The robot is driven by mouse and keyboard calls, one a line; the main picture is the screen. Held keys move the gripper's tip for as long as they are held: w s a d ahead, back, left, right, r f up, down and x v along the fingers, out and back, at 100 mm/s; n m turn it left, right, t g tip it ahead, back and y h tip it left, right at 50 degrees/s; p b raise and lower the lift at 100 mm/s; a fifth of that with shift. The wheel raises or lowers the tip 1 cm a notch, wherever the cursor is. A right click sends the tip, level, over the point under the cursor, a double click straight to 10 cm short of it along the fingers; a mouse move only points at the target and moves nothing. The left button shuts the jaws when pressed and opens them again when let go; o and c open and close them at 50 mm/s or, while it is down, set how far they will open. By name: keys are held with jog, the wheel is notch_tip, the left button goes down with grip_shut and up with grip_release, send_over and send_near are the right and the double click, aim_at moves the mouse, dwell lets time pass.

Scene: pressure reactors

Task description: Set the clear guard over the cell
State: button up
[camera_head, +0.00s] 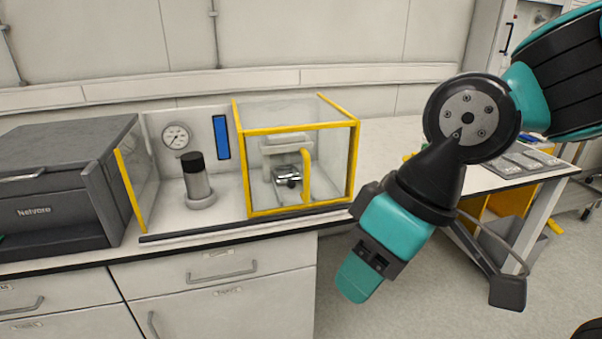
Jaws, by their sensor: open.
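The clear guard (352,165) is a see-through box with yellow edges on the right part of the bench set-up. A yellow bar handle (306,175) is on its front. A small metal clamp-like fitting on a white block (287,160) shows through its panels. The cell appears to be the dark-capped grey cylinder (196,180) on a pale round base, left of the guard and not under it. My gripper (358,278) is open, pointing down in front of the bench edge, right of and below the guard and apart from it. Its fingertips are not clearly distinguishable.
A dark rail (225,226) runs along the bench front below the cylinder and guard. A grey instrument box (65,185) and a yellow-edged clear panel (131,190) stand left. A gauge (176,136) is behind the cylinder. A side table (500,160) is right; floor before it is open.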

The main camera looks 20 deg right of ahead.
jog(key=w+f+m+t+y+b, duration=0.1)
jog(key=w+f+t+b, duration=0.3)
jog(key=w+f+b, duration=0.25)
jog(key=m+t+h+b, duration=0.2)
jog(key=m+t+b, duration=0.2)
jog(key=t, duration=0.9)
send_near(308, 179)
jog(key=w+p, duration=0.2)
jog(key=w, duration=0.1)
jog(key=w+a+p, duration=0.1)
jog(key=w+p, duration=0.2)
jog(key=w+a+p, duration=0.1)
jog(key=w+p, duration=0.1)
jog(key=w, duration=0.1)
jog(key=shift+w+r+p, duration=0.15)
jog(key=shift+r+p, duration=0.15)
jog(key=shift+w+f, duration=0.2)
jog(key=shift+w, duration=0.5)
